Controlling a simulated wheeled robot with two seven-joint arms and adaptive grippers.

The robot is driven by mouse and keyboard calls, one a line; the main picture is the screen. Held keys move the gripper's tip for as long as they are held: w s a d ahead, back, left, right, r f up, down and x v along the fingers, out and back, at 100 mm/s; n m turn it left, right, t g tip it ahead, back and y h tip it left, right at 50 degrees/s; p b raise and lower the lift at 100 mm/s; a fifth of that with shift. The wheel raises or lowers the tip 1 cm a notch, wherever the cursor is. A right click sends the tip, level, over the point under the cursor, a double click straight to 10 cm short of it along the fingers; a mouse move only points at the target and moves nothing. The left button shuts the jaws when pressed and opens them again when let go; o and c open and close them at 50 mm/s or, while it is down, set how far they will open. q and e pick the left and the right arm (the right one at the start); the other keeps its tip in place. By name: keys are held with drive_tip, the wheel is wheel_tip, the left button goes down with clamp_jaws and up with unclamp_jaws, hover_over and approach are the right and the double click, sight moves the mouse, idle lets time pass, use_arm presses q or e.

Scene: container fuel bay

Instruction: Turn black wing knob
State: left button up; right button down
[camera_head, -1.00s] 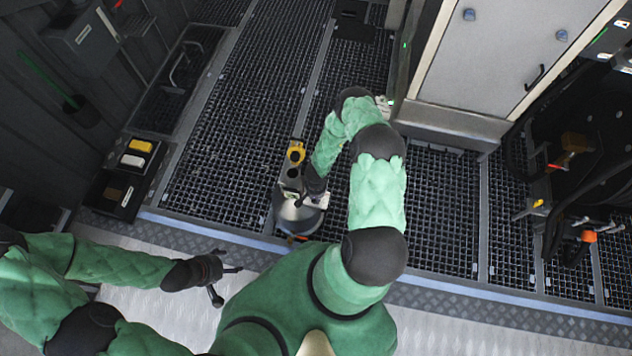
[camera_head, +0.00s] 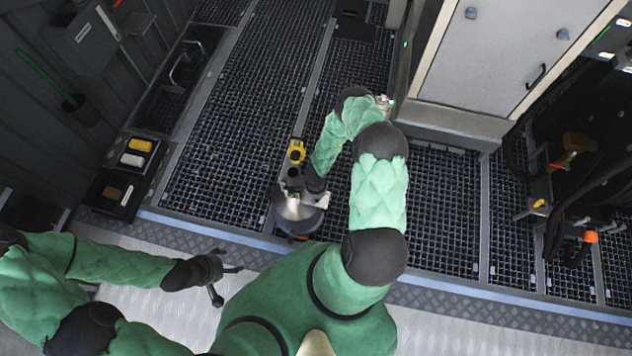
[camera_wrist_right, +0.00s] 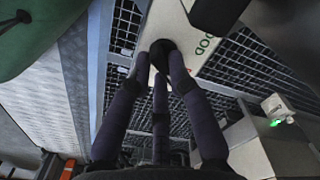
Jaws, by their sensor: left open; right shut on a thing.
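The black wing knob (camera_wrist_right: 163,50) shows in the right wrist view as a dark rounded shape at the fingertips, on a pale panel (camera_wrist_right: 195,28) with green lettering. My right gripper (camera_wrist_right: 163,62) is shut on it, and its fingers hide part of the knob, so its wing angle cannot be told. In the head view my right gripper (camera_head: 312,190) reaches down to a pale unit with a yellow part (camera_head: 296,151), and the knob cannot be made out there. My left gripper (camera_head: 226,279) is open and empty, away from the unit at lower left.
A grey cabinet (camera_head: 505,60) stands at upper right, with dark hoses (camera_head: 590,215) at far right. A black tray (camera_head: 125,180) with blocks lies at left. The grating left of the unit is clear.

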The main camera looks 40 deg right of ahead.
drive_tip(key=shift+m, duration=0.6)
drive_tip(key=c, duration=1.1)
unclamp_jaws()
drive_tip(key=shift+c, duration=0.2)
drive_tip(key=shift+w+r, duration=0.1)
drive_tip(key=shift+r, duration=0.35)
wheel_tip(320, 180, up, 11)
drive_tip(key=shift+r, duration=0.15)
